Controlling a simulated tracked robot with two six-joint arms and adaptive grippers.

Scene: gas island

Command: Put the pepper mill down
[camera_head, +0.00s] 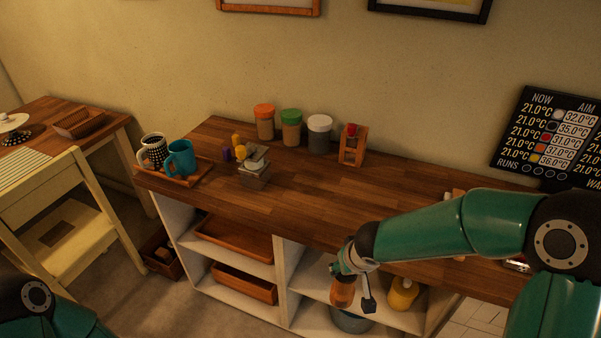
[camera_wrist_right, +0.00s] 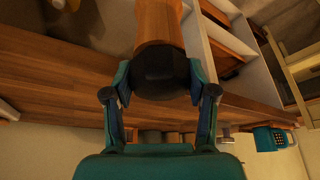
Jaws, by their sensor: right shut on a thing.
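The pepper mill (camera_wrist_right: 160,25) has a brown wooden body and a dark rounded end. In the right wrist view my right gripper (camera_wrist_right: 160,82) is shut on that dark end, one finger on each side. In the head view the right gripper (camera_head: 347,262) is in front of the counter's front edge, with the mill (camera_head: 342,292) hanging below it against the open shelf. The mill's lower end appears clear of any surface, but its exact gap is hard to tell. My left gripper is out of view; only part of its arm shows at lower left.
The wooden counter (camera_head: 300,190) has free room in its middle. At its back stand several lidded jars (camera_head: 291,128) and a small wooden rack (camera_head: 353,145). A tray with mugs (camera_head: 181,158) sits at left. Below are shelves with trays (camera_head: 235,243) and a yellow container (camera_head: 402,294).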

